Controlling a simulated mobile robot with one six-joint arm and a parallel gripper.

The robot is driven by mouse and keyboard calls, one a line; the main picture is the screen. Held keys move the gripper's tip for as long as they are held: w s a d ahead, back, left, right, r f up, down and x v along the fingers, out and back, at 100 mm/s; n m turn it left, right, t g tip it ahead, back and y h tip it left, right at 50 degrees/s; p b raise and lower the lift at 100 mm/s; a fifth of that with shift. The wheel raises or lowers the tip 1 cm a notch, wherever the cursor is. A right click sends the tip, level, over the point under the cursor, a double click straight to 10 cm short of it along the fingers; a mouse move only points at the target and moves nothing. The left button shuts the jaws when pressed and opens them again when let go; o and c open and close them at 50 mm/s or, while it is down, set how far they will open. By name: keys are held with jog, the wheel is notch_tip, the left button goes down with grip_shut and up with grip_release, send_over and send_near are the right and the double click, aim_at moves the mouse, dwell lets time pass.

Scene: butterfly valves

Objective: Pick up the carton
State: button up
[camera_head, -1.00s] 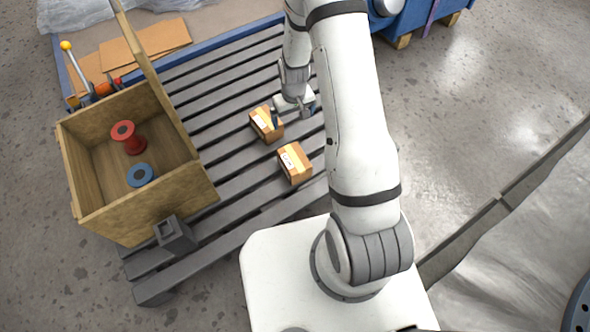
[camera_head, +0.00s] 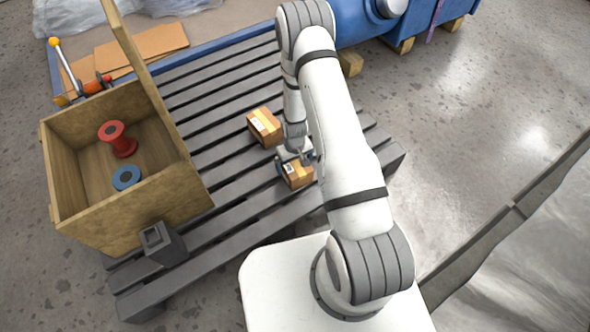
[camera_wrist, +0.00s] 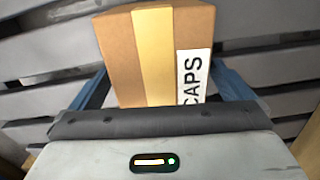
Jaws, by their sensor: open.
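Two small brown cartons with yellow tape and white labels rest on the grey slatted pallet. The farther carton (camera_head: 264,127) stands clear of my gripper. The nearer carton (camera_head: 299,177) is partly hidden by my gripper (camera_head: 297,164), which is down over it. In the wrist view, a carton (camera_wrist: 116,50) with a label reading "CAPS" sits between my two blue fingers, one on each side. The fingers are apart, and I cannot tell whether either touches the carton.
The grey pallet (camera_head: 222,143) has bare slats around the cartons. At left, an open wooden crate (camera_head: 177,192) holds a red spool (camera_head: 118,139) and a blue ring-shaped item (camera_head: 126,178). A dark square holder (camera_head: 164,245) is by its near corner. Blue equipment (camera_head: 410,22) stands behind.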

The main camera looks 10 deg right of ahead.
notch_tip(320, 180, down, 2)
jog(key=shift+f, duration=0.25)
jog(key=shift+r, duration=0.1)
jog(key=shift+c, duration=0.4)
jog(key=c, duration=1.2)
